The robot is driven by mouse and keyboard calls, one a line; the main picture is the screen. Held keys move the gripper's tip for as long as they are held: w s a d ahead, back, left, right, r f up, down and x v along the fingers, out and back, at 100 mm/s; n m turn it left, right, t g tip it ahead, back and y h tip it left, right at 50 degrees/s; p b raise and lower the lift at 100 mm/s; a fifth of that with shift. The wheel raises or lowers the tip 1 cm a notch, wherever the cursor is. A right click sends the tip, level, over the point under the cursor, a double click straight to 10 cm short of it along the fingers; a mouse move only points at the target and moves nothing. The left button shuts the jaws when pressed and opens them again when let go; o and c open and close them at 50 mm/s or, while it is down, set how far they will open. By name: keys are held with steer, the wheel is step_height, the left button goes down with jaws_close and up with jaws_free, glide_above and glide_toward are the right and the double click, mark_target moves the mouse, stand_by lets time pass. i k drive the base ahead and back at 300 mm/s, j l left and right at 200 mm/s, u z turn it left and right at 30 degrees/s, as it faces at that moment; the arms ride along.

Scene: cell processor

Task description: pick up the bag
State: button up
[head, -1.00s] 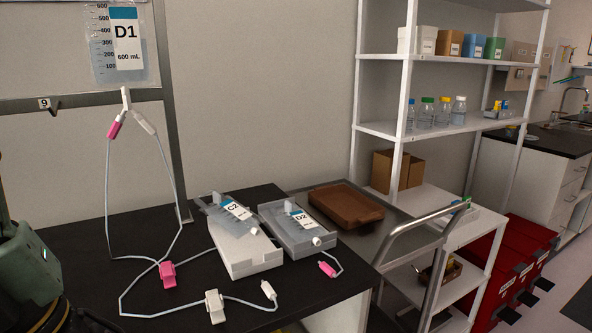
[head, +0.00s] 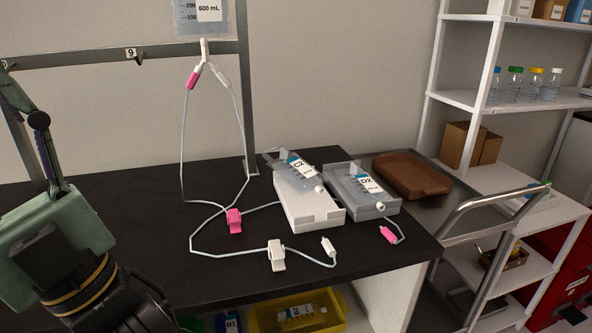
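Several bags are in view, and which one is meant cannot be told. A clear bag labelled C2 (head: 297,172) lies tilted on a white tray (head: 318,218) on the black bench. A clear bag labelled D2 (head: 366,184) lies on a grey tray (head: 385,209) to its right. A hanging bag marked 600 mL (head: 190,20) is cut off by the top edge, with tubing below it. A bag (head: 303,312) also lies in a yellow bin below the bench. My gripper (head: 22,100) is at the left edge, partly cut off, away from these bags.
White tubing with a pink clamp (head: 234,221) and a white clamp (head: 277,254) spreads over the bench. A brown tray (head: 412,176) sits on a metal cart (head: 478,205) at right. White shelving (head: 490,98) stands behind. The bench's left part is bare.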

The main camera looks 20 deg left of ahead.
mark_target(302, 176)
steer(key=i+l+u, duration=0.1)
steer(key=u, duration=0.35)
steer(key=l+u, duration=0.2)
steer(key=u, duration=0.25)
steer(key=i+l+u, duration=0.1)
steer(key=l+u, duration=0.15)
steer(key=l, duration=0.35)
steer(key=l+u, duration=0.25)
steer(key=l, duration=0.35)
steer(key=i+l, duration=0.1)
steer(key=l, duration=0.5)
steer(key=l+u, duration=0.1)
steer(key=l, duration=0.5)
steer(key=i+l, duration=0.1)
steer(key=i, duration=0.35)
